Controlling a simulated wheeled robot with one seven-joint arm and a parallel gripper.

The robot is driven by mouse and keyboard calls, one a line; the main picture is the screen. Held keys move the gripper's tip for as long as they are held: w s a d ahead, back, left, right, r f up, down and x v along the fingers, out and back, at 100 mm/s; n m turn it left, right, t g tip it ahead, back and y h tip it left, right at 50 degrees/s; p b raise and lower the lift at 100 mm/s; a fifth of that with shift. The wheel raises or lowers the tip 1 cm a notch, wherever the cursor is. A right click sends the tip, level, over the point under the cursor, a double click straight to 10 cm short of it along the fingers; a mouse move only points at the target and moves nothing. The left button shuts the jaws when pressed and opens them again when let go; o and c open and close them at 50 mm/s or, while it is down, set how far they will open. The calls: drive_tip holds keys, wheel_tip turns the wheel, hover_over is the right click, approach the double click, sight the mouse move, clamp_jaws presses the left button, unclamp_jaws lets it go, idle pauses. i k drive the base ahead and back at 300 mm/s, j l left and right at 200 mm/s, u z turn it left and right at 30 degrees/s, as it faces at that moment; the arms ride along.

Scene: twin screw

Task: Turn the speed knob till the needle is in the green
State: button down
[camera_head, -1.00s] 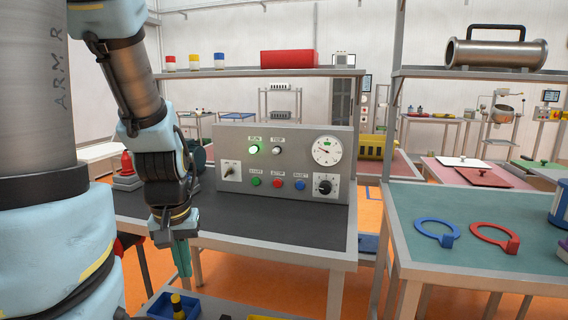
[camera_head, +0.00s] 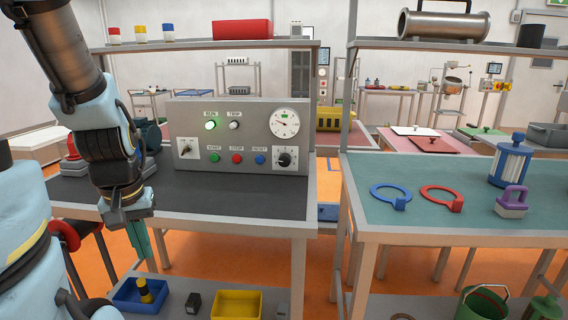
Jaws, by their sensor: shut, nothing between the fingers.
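A grey control panel (camera_head: 218,120) stands on the dark-topped bench. The black speed knob (camera_head: 285,159) sits on a white plate at its lower right. Above it is a round white dial (camera_head: 285,123) with a small green mark at the top. Its needle seems to point left, outside the green, though it is small. The green RUN lamp (camera_head: 210,125) is lit; the TEMP lamp (camera_head: 235,125) looks white. My gripper (camera_head: 142,256) hangs down in front of the bench's front edge, left of and below the panel. It is shut and empty, well apart from the knob.
A toggle switch (camera_head: 186,149) and green, red and blue buttons share the panel. A shelf (camera_head: 200,45) runs above the bench (camera_head: 240,200). Below are a blue bin (camera_head: 125,298) and a yellow bin (camera_head: 238,304). The bench top before the panel is clear. A green-topped table (camera_head: 440,222) stands at right.

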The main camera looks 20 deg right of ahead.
sight(285, 159)
drive_tip(key=k+l+u, duration=0.1)
drive_tip(key=l+u, duration=0.25)
drive_tip(key=u, duration=0.15)
drive_tip(key=k+l+u, duration=0.15)
drive_tip(key=l+u, duration=0.15)
drive_tip(key=u, duration=0.15)
